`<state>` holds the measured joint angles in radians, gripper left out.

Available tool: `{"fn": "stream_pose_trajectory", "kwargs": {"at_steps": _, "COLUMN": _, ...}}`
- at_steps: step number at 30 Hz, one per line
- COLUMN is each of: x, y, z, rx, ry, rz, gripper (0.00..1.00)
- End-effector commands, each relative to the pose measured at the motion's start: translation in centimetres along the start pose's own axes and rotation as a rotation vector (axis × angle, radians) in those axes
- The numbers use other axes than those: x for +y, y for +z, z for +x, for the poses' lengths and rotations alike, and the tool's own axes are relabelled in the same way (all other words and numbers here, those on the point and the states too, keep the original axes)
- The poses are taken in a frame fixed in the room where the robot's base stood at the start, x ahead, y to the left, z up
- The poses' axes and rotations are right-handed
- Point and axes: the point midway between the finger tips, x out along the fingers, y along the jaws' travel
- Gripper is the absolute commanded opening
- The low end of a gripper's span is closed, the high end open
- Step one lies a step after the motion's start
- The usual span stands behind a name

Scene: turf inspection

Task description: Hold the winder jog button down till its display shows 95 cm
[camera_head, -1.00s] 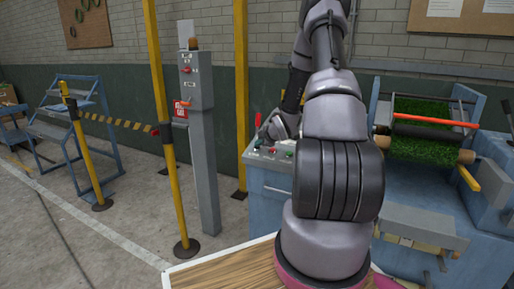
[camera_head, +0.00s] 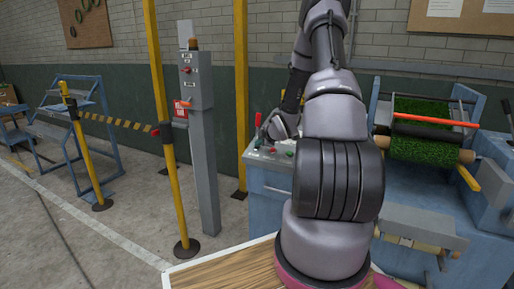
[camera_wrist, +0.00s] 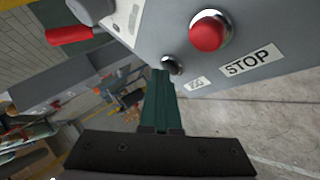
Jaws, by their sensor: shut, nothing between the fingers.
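The winder's control panel (camera_head: 280,149) is on the blue machine, partly hidden behind my arm. In the wrist view a grey panel face (camera_wrist: 265,25) carries a large red button (camera_wrist: 208,32) by a STOP label (camera_wrist: 247,62). Beside it is a small dark round button in a metal ring (camera_wrist: 172,66), with a small label (camera_wrist: 197,83) I cannot read surely. My gripper (camera_wrist: 163,74) is shut and empty, its green fingertips at the small button; I cannot tell whether they press it. In the head view my gripper (camera_head: 259,142) is over the panel. No display reading is legible.
A green turf roll (camera_head: 421,148) sits on the winder at right. A grey post with a red button (camera_head: 199,130) and yellow barrier posts (camera_head: 171,190) stand left of the panel. A blue step stand (camera_head: 75,130) is farther left. Open concrete floor lies between.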

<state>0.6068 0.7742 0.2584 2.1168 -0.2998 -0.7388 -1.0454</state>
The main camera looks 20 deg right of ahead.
Motion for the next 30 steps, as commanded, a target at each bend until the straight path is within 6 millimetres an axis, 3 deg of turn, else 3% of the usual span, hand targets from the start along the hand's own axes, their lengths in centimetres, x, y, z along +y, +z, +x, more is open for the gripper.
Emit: {"fn": "stream_pose_trajectory", "kwargs": {"at_steps": 30, "x": 0.9, "y": -0.9, "z": -1.3, "rx": 0.000, "ry": 0.000, "rz": 0.000, "gripper": 0.00}}
